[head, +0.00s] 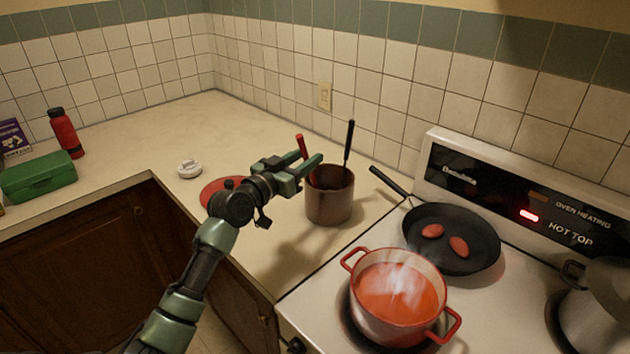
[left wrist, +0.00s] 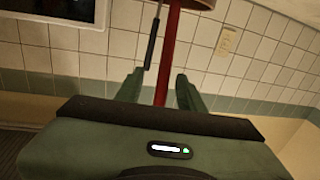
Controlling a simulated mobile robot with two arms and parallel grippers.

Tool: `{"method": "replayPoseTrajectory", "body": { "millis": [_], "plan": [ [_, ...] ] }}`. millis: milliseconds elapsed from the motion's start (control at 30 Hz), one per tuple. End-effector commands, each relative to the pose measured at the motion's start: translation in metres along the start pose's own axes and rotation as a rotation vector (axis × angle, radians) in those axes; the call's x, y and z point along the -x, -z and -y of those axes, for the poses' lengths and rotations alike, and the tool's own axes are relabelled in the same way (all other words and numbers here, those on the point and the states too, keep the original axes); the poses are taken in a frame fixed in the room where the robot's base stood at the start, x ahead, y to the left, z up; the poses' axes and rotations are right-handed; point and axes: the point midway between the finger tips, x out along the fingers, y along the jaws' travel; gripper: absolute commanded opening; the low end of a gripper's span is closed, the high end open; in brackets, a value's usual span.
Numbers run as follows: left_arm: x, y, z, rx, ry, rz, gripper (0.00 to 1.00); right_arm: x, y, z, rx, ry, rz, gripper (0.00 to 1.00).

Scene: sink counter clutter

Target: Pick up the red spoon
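The red spoon (head: 302,146) stands upright, leaning in a brown crock (head: 330,206) on the counter; its lower end is hidden inside. My left gripper (head: 298,165) is at the spoon's handle, above the crock's rim. In the left wrist view, the red handle (left wrist: 168,55) passes between the two fingers of my left gripper (left wrist: 160,90), with gaps showing beside it. The fingers are open, not closed on it. My right gripper is not in view.
A black-handled utensil (head: 348,142) stands in the same crock. A red pot (head: 365,330) of steaming red liquid and a black pan (head: 460,222) sit on the stove to the right. A red plate (head: 212,190) and white lid-like item (head: 189,169) lie left.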

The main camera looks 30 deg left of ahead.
Motion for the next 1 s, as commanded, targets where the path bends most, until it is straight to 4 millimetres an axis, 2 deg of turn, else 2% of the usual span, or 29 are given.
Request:
{"method": "replayPoseTrajectory", "body": {
  "millis": [33,233,333,533,667,1000],
  "plan": [
    [-0.008,0.001,0.001,0.003,0.0,0.001,0.38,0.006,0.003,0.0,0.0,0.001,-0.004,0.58],
    [-0.034,-0.002,0.003,0.002,0.0,-0.001,0.38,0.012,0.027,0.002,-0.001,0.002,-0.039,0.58],
    [-0.038,-0.004,0.003,0.001,0.001,0.001,0.38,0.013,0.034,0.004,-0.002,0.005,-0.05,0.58],
    [-0.038,-0.005,0.003,0.0,0.001,0.001,0.38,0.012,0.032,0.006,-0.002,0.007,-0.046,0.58],
    [-0.038,-0.005,0.003,0.0,0.001,0.001,0.02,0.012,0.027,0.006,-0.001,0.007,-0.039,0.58],
    [-0.037,-0.004,0.003,0.0,0.001,0.0,0.0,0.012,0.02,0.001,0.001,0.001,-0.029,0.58]
  ]
}}
